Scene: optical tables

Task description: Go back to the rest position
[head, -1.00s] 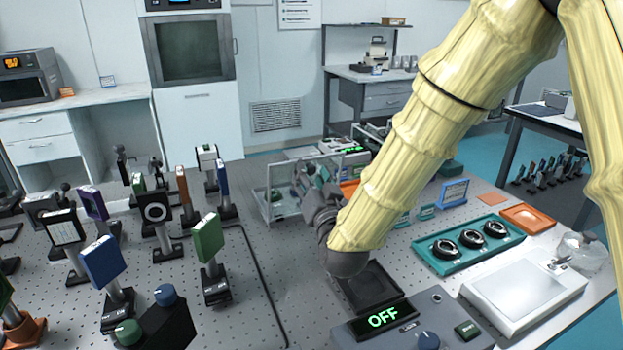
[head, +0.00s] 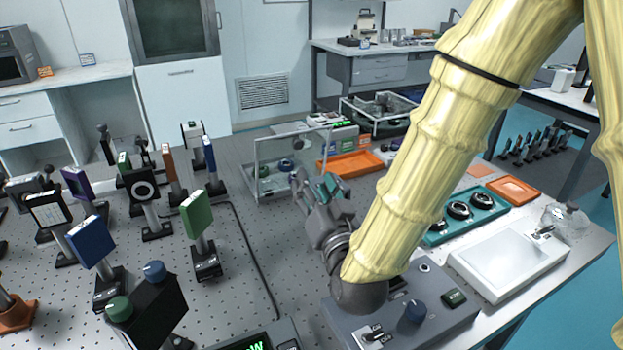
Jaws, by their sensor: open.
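My gripper (head: 318,188) is in the head view, near the middle of the picture, at the end of my pale yellow sleeved arm. It is held above the perforated optical table (head: 225,285), in front of a clear-walled box (head: 283,165). Its fingers point away from me and are open, and I see nothing held between them. My forearm hides part of the table to the right of the gripper.
A grey control box (head: 440,318) with knobs lies below my wrist. Several post-mounted optics, including a green plate (head: 196,214) and a blue plate (head: 90,243), stand on the left. A teal tray (head: 465,217) and a white flat panel (head: 508,258) are at right.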

